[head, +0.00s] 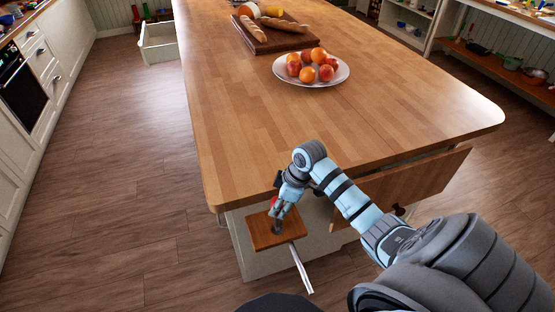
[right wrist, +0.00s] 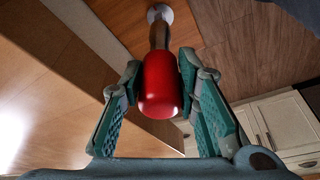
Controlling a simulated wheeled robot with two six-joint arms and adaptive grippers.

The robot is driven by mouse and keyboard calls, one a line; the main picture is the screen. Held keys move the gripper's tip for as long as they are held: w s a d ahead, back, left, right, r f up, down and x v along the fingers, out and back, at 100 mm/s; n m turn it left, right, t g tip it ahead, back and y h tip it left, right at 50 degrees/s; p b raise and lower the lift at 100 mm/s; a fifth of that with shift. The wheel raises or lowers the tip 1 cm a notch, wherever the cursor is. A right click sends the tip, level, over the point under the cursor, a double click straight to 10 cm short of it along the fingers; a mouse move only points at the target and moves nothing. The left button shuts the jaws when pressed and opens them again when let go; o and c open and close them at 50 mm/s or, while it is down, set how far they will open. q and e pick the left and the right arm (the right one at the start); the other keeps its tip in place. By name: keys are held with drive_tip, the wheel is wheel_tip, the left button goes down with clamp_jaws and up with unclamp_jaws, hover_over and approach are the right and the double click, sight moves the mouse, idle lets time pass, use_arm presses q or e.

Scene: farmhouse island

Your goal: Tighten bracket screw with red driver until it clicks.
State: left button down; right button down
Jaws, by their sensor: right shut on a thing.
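My right gripper (head: 278,224) is at the near end of the island, over a small wooden board (head: 262,238). It is shut on the red driver (right wrist: 160,85), with one finger on each side of the handle. A bit of the red handle (head: 274,202) also shows beside the gripper in the head view. In the right wrist view, a dark shaft runs from the handle to a pale round piece (right wrist: 160,13). I cannot tell whether that piece is the bracket screw, or whether the tip is seated. My left gripper is not in view.
The wooden island top (head: 330,110) is clear at its near end. A white plate (head: 341,77) of fruit and a board (head: 262,45) with bread stand farther back. A wooden panel with a dark knob (head: 399,210) juts out near my right arm. Pale strips (head: 300,270) hang below the small board.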

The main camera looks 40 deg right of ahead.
drive_tip(key=shift+r+p, duration=1.55)
drive_tip(key=shift+r, duration=0.05)
drive_tip(key=shift+r+p, duration=0.65)
drive_tip(key=shift+r, duration=0.45)
